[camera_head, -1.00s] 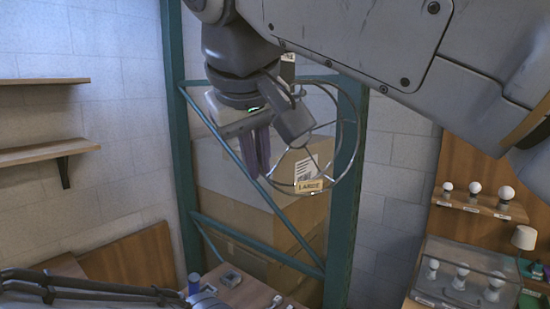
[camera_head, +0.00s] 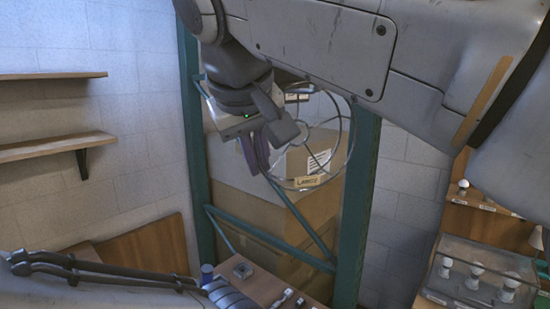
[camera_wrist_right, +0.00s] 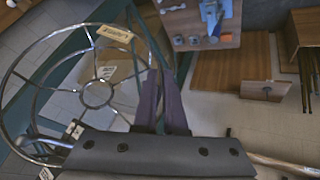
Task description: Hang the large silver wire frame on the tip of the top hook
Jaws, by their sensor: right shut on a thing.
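The large silver wire frame shows in the head view by its "LARGE" tag (camera_head: 311,181), a round wire cage right of my right gripper (camera_head: 256,157). In the right wrist view its spokes and hub ring (camera_wrist_right: 98,106) fill the left side. My right gripper's dark purple fingers (camera_wrist_right: 165,100) are shut on the frame's near side; the exact grip point is hard to see. The frame is held in the air in front of the teal rack. I cannot clearly make out the top hook; my right arm hides part of the rack top. My left gripper is not in view.
Teal rack posts (camera_head: 357,220) stand either side of cardboard boxes (camera_head: 318,212), with diagonal braces between. Wooden wall shelves (camera_head: 50,147) are at left. Bulbs and a clear case (camera_head: 478,272) are at right. A small table (camera_head: 262,287) with small parts is below.

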